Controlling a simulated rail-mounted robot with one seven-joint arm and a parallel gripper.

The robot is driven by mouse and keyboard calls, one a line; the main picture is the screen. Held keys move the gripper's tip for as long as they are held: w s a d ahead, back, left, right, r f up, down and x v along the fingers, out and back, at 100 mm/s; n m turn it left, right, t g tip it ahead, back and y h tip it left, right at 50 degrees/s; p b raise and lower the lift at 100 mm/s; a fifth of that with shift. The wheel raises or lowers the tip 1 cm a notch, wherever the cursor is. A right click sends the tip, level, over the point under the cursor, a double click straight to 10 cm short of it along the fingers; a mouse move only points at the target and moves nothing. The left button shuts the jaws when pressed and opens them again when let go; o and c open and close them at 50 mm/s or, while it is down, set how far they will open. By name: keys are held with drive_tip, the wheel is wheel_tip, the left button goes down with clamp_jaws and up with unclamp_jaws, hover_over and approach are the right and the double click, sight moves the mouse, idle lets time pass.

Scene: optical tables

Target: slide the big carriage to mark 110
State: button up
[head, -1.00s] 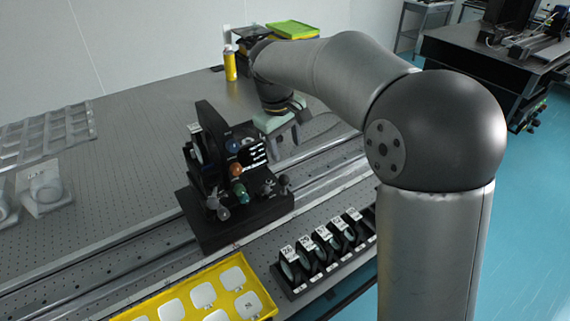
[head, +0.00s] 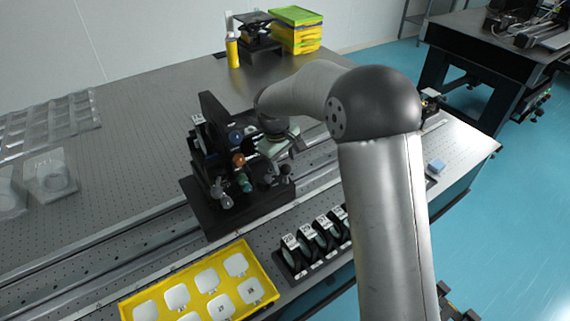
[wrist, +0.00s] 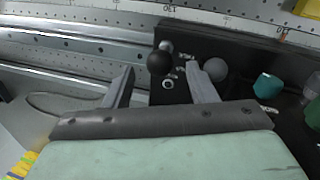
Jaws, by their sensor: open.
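The big carriage (head: 235,217) is a black block on the rail (head: 130,258) in the head view, bearing an upright black plate (head: 216,118) and several coloured knobs. My gripper (head: 290,147) is at the carriage's right end, partly hidden by my arm. In the wrist view my gripper (wrist: 160,70) is open, its fingers on either side of a black ball knob (wrist: 160,62). Contact cannot be told. A grey ball (wrist: 214,68) is just right of the right finger.
A yellow tray of white pieces (head: 262,275) and a rack of black-framed optics (head: 290,262) lie in front of the rail. Clear trays (head: 50,175) are at left. The rail right of the carriage looks clear apart from my arm.

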sight(286, 165)
drive_tip(key=shift+w+d+f, duration=0.1)
drive_tip(key=shift+f, duration=0.6)
drive_tip(key=shift+w+d+f, duration=0.1)
drive_tip(key=shift+f, duration=0.6)
clamp_jaws()
drive_tip(key=shift+w+d, duration=0.1)
unclamp_jaws()
drive_tip(key=shift+r, duration=0.15)
